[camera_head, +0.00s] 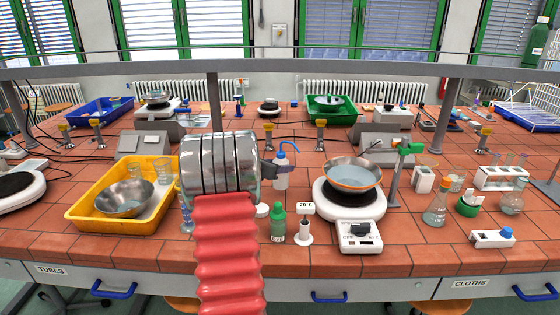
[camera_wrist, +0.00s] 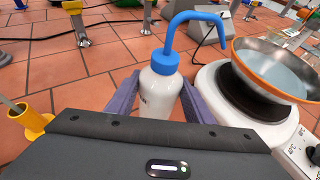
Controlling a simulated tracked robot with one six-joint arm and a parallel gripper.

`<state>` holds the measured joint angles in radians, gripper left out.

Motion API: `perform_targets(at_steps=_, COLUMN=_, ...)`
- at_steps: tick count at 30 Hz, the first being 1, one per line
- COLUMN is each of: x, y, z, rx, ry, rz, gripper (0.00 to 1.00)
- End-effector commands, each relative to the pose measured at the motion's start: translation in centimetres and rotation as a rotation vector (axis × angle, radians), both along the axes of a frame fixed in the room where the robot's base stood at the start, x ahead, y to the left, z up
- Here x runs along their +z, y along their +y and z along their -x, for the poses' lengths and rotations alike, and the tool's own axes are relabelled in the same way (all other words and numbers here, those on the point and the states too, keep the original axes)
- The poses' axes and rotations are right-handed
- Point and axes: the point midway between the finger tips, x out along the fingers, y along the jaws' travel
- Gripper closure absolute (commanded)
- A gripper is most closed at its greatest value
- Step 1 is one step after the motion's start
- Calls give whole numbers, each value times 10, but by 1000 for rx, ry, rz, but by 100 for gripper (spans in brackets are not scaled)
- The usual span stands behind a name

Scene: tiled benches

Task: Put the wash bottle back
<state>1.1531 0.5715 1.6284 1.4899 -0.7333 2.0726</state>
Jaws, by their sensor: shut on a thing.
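The wash bottle (camera_wrist: 161,88) is white with a blue cap and a bent blue spout. In the wrist view it stands between the two purple fingers of my gripper (camera_wrist: 155,100), which is shut on it.
A white hotplate (camera_head: 350,209) with a steel pan (camera_head: 352,174) is close on the right. A yellow tray (camera_head: 85,208) with a bowl lies left. A grey shelf rail (camera_head: 330,68) spans above.

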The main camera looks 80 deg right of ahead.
Motion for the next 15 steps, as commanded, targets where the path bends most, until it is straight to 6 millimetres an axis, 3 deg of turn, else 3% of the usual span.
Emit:
perform_targets(at_steps=7, x=-19, y=0, z=0, rx=0, ry=1, rz=1, gripper=58)
perform_targets(at_steps=15, x=-25, y=0, z=0, rx=1, ry=0, rz=2, gripper=58)
